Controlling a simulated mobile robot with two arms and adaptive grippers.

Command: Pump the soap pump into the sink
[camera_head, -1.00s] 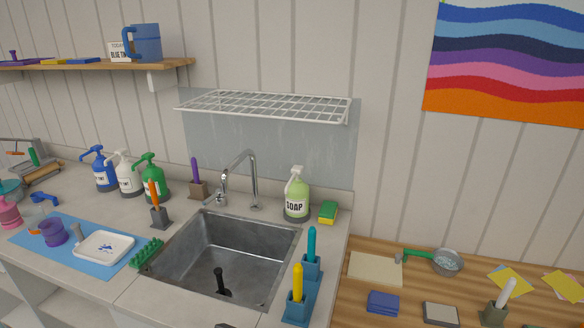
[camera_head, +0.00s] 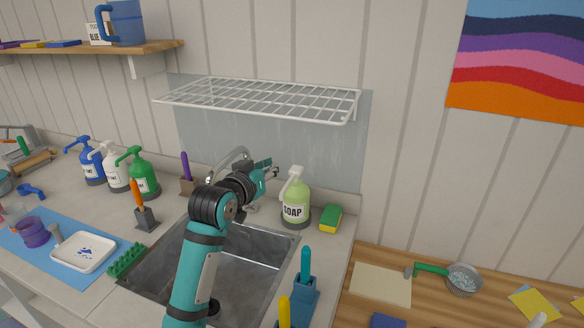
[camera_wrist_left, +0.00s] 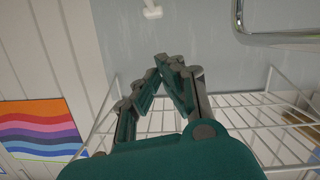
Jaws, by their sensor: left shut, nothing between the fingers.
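The soap pump (camera_head: 296,205) is a pale green bottle with a white pump head and a SOAP label, upright on the counter at the sink's back right corner. A white piece that looks like its nozzle (camera_wrist_left: 152,10) shows at the top of the left wrist view. The metal sink (camera_head: 250,270) is partly hidden behind my left arm. My left gripper (camera_head: 270,170) is shut and empty, above the back of the sink, just left of the pump head and apparently apart from it. Its fingers (camera_wrist_left: 172,68) meet in the left wrist view. My right gripper is out of view.
The faucet (camera_head: 238,153) stands close behind my left gripper. A wire rack (camera_head: 270,98) hangs on the wall above. A yellow-green sponge (camera_head: 330,218) lies right of the soap. Brush holders (camera_head: 302,300) stand at the sink's right edge, and several pump bottles (camera_head: 142,178) to the left.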

